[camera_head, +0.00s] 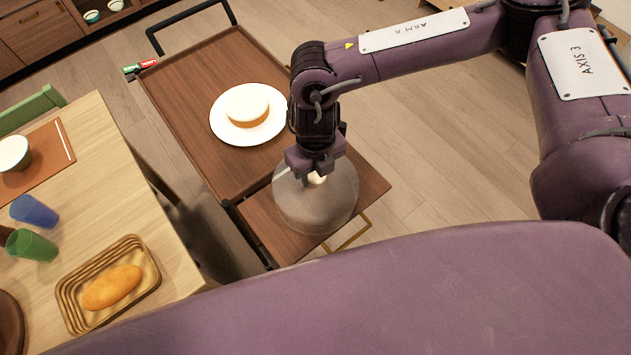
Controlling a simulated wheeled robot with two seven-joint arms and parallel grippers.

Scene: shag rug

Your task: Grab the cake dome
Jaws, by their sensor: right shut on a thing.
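The cake dome (318,207) is a clear, greyish cover with a pale knob on top. It is at the near right end of the brown wooden cart (190,88). My right gripper (314,172) points down at the top of the dome and is shut on its knob, partly hiding it. I cannot tell whether the dome's rim touches the cart. A cake (247,104) with a white top sits uncovered on a white plate (229,131) on the cart, up and left of the dome. My left gripper is not in view.
A light wooden table (110,190) stands at the left. It holds a basket tray (148,262) with bread (112,288), a blue cup (34,211), a green cup (31,246) and a white bowl (14,153). Open floor lies right of the cart.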

